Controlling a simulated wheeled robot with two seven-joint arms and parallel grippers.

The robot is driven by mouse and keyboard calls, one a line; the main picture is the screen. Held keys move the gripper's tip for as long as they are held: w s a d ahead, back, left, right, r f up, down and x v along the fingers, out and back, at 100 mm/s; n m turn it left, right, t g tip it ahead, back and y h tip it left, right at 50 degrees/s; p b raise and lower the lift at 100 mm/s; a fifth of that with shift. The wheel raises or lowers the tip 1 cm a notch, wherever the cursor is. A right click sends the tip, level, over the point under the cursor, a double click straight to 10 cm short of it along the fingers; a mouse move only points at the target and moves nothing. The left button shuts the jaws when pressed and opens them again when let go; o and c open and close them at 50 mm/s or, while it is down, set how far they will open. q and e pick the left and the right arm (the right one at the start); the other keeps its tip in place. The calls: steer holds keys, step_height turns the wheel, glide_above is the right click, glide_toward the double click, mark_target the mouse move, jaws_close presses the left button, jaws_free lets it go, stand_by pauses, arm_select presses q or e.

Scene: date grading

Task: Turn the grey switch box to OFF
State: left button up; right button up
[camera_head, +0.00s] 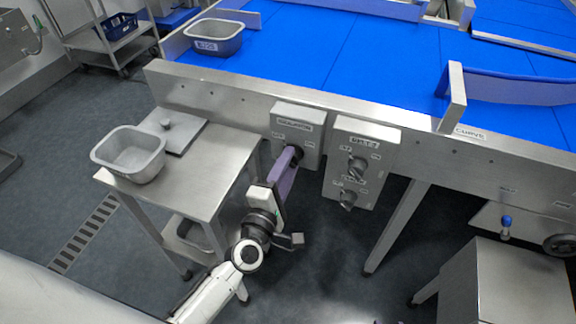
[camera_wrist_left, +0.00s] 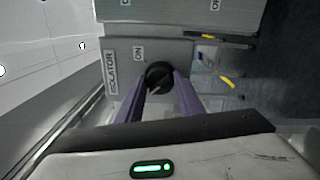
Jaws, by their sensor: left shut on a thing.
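A grey switch box (camera_head: 310,122) with an isolator label is fixed to the side of the conveyor frame. Its black rotary knob (camera_head: 296,153) is at the tips of my left gripper (camera_head: 290,156). In the left wrist view the box (camera_wrist_left: 180,52) shows "ISOLATOR" and "ON" lettering, and the black knob (camera_wrist_left: 159,76) sits between the two purple fingers of my left gripper (camera_wrist_left: 159,85). The fingers are shut on the knob. The OFF marking cannot be made out. My right gripper is not in view.
A second grey box (camera_head: 370,140) with two knobs is mounted just to the right. A steel table (camera_head: 205,170) with a metal tub (camera_head: 130,165) stands at the left. The blue conveyor belt (camera_head: 350,55) runs above and behind the boxes. A steel cabinet (camera_head: 500,280) stands at lower right.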

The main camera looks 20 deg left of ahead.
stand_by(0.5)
arm_select(q)
steer(key=o, duration=1.1)
steer(key=shift+c, duration=0.2)
steer(key=s, duration=1)
steer(key=shift+s+a+p, duration=0.15)
steer(key=shift+s+p, duration=0.05)
steer(key=shift+p, duration=0.1)
